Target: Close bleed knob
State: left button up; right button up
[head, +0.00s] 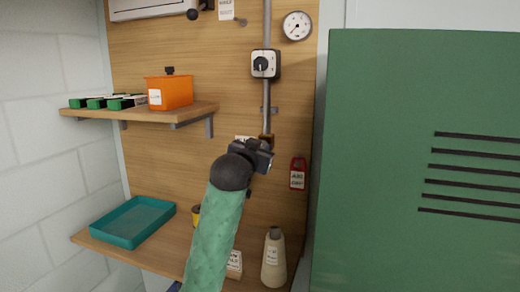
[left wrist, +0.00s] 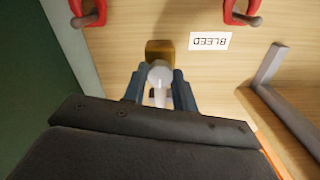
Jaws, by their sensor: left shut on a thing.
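The bleed knob (left wrist: 160,74) is a small pale grey knob on a brass block (left wrist: 159,47) fixed to the wooden board. The brass block also shows in the head view (head: 266,138), at the lower end of a grey vertical pipe. My left gripper (left wrist: 160,92) has its two dark blue fingers on either side of the knob, shut on it. In the head view my left gripper (head: 262,148) hides the knob. A white label reading BLEED (left wrist: 210,41) appears upside down beside the block. My right gripper is in neither view.
A pressure gauge (head: 297,25) and a rotary switch (head: 265,64) are above. A red lockout tag (head: 297,172) hangs to the right. A green cabinet (head: 420,150) fills the right side. A bottle (head: 274,260) and a teal tray (head: 132,220) stand on the lower shelf.

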pick_arm(q)
jog(key=shift+f+n, duration=0.1)
jog(key=shift+n, duration=0.3)
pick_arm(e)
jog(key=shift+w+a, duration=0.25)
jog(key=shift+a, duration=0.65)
pick_arm(q)
jog(key=o, duration=0.8)
jog(key=shift+o, duration=0.8)
jog(key=b+v, duration=0.3)
jog(key=v, duration=0.4)
jog(key=shift+s, duration=0.35)
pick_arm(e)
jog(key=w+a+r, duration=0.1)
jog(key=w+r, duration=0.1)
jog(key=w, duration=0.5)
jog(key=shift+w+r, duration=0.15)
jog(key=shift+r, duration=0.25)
